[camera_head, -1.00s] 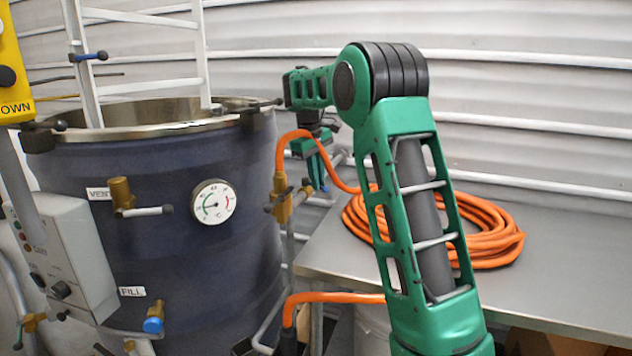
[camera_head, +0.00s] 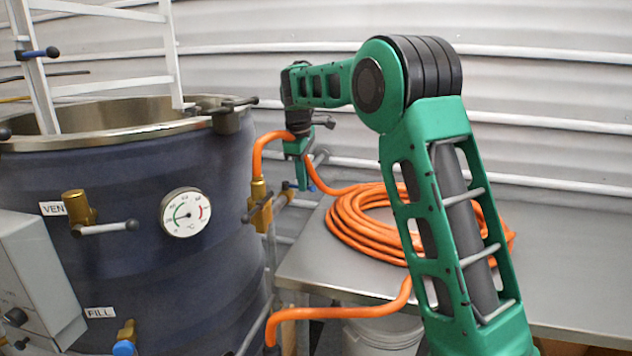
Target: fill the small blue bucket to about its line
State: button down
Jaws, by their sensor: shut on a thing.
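My gripper (camera_head: 301,178) hangs down at the end of my green arm, to the right of the dark blue tank, beside the brass valve (camera_head: 260,205) and an orange hose. Its fingers are closed and small in this view. A small blue part (camera_head: 289,185) shows right at the fingertips. I cannot make out what it belongs to or exactly what is gripped. No small blue bucket or fill line can be made out.
The dark blue tank (camera_head: 150,240) stands at left with a metal rim, a round gauge (camera_head: 186,212) and valves. A coiled orange hose (camera_head: 370,230) lies on the grey table (camera_head: 570,270). A white bucket (camera_head: 385,335) stands under it. The table's right side is clear.

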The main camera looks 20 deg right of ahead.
jog(key=shift+d, duration=0.2)
jog(key=c, duration=1.8)
grip_release()
jog(key=shift+a+r, duration=0.1)
notch_tip(320, 180, up, 10)
jog(key=s+a, duration=0.1)
jog(key=shift+s+r, duration=0.15)
jog(key=shift+s, duration=0.05)
